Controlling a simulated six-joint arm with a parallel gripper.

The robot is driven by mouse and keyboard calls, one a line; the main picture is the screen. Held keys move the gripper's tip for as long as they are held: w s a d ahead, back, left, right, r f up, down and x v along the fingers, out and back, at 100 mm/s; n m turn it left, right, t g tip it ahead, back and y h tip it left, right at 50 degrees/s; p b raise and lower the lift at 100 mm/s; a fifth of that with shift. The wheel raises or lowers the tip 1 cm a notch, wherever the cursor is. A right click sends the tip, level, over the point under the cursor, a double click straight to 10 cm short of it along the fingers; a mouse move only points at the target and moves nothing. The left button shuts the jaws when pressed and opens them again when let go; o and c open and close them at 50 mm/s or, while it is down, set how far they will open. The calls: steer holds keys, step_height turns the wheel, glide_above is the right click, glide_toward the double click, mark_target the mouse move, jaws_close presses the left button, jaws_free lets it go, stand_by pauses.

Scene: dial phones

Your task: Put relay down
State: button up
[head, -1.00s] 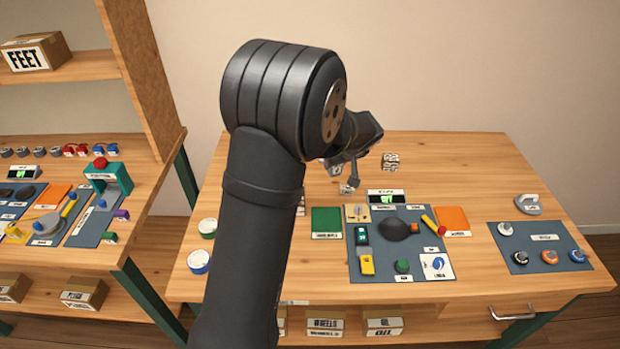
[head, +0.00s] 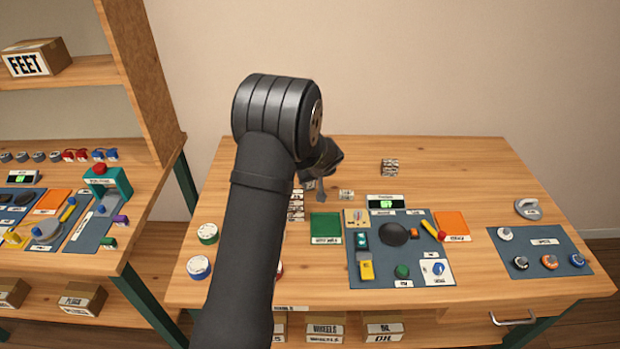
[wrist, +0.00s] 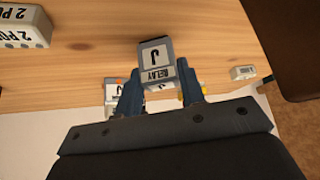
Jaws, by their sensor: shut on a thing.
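My gripper (wrist: 160,90) is shut on the relay (wrist: 154,62), a small grey and white block marked RELAY and J. In the wrist view the relay sits between the two blue fingers, with its labelled faces showing. In the head view my gripper (head: 320,190) is over the back left part of the table (head: 455,165), just behind the green pad (head: 325,225). I cannot make out the relay in the head view. Whether it touches the surface below is unclear.
Stacked labelled blocks (head: 296,208) stand left of the green pad, partly behind my arm. Another small stack (head: 389,168) stands at the back. A small block (head: 346,195) lies right of my gripper. A blue-grey mat (head: 381,272) carries several devices. The back right is clear.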

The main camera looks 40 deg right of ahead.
steer(key=shift+f, duration=0.15)
steer(key=o, duration=1)
steer(key=shift+o, duration=0.2)
steer(key=shift+r, duration=0.25)
steer(key=v, duration=1.2)
steer(key=shift+w+f, duration=0.1)
